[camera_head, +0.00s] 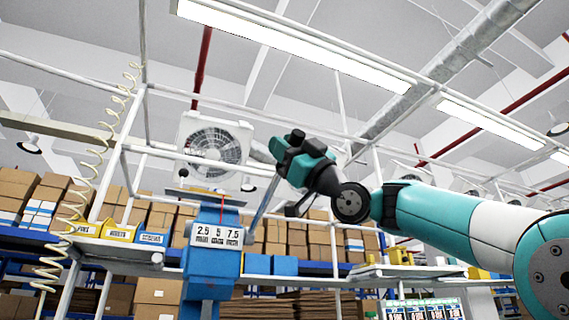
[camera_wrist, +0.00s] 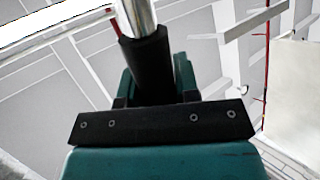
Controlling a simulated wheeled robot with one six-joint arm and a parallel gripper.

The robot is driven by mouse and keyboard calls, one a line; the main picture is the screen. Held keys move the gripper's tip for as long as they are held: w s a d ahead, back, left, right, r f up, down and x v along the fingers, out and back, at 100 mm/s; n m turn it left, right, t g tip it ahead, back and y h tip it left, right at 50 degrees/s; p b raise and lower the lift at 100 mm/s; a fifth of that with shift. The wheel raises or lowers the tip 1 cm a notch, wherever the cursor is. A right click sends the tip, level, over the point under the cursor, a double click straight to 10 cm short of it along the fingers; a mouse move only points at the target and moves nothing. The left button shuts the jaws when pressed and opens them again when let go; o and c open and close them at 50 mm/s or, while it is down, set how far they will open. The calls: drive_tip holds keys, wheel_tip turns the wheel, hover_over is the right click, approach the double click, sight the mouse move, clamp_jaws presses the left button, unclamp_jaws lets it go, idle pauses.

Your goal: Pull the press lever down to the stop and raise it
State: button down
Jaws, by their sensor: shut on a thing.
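The blue press (camera_head: 212,262) stands left of centre in the head view, with a white scale plate (camera_head: 216,236) marked 2.5, 5 and 7.5 on its front. Its metal lever (camera_head: 263,208) slants up and to the right from the press's right side to my gripper (camera_head: 297,160). In the wrist view the lever shows as a shiny rod (camera_wrist: 138,14) ending in a black grip (camera_wrist: 147,62). My gripper (camera_wrist: 150,85) is shut on this grip, which lies between the teal jaws.
A white frame (camera_head: 127,150) with a coiled cord (camera_head: 84,180) stands on the left. A fan (camera_head: 215,146) hangs behind the press. Shelves with cardboard boxes (camera_head: 157,290) and blue bins (camera_head: 271,265) fill the back. The space above my gripper looks open.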

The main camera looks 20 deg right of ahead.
drive_tip(key=shift+f, duration=0.1)
drive_tip(key=c, duration=0.8)
unclamp_jaws()
drive_tip(key=shift+c, duration=0.2)
drive_tip(key=b+v, duration=0.7)
drive_tip(key=v, duration=1)
drive_tip(key=shift+f, duration=0.2)
drive_tip(key=shift+s+d, duration=0.1)
